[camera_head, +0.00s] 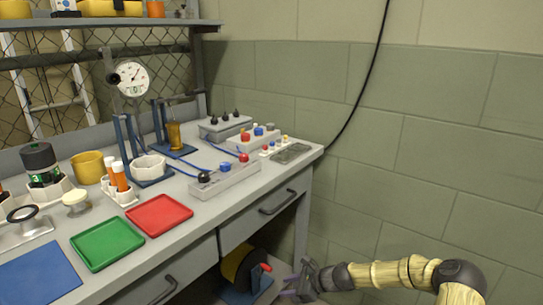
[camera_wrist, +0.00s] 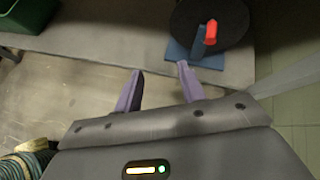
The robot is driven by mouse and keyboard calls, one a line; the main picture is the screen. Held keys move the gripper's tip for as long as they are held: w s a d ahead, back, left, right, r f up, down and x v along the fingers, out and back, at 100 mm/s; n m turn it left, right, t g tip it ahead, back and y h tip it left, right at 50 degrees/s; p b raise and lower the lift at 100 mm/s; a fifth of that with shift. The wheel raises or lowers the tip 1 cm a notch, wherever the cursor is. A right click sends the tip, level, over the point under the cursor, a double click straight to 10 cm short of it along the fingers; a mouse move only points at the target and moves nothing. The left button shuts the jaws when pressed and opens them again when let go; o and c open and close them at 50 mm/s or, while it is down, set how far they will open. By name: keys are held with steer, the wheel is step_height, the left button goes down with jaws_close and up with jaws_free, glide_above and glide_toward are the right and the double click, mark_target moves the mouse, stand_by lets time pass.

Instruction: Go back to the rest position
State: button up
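My arm comes in from the lower right in the head view. My gripper (camera_head: 300,280) is low in front of the workbench, below the bench top and near a reel on the lower shelf. In the wrist view my gripper (camera_wrist: 158,82) has its two purple fingers spread apart. Nothing is between them; bare floor and the shelf edge show beyond the gap.
A reel with a red handle (camera_wrist: 211,32) stands on the lower shelf (camera_wrist: 110,35) beyond my fingers. The workbench (camera_head: 150,255) holds a green tray (camera_head: 106,243), a red tray (camera_head: 158,214) and a blue mat (camera_head: 38,278). The tiled wall (camera_head: 430,160) lies right.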

steer(key=s+d+r+n+g+h, duration=0.1)
steer(key=s+d+r+n+h, duration=0.2)
steer(key=s+r+n, duration=0.5)
steer(key=s+d+r+n+h, duration=0.35)
steer(key=s+r+n, duration=0.2)
steer(key=s, duration=0.55)
steer(key=s+d+r+n+g+h, duration=0.1)
steer(key=s+d+r+n+h, duration=0.3)
steer(key=s+n, duration=0.4)
step_height(320, 180, up, 40)
steer(key=s+a+p, duration=0.1)
steer(key=p, duration=3.7)
steer(key=shift+s+a+f+m+p, duration=0.2)
steer(key=shift+m+p, duration=0.1)
steer(key=shift+m, duration=0.15)
steer(key=shift+a, duration=0.1)
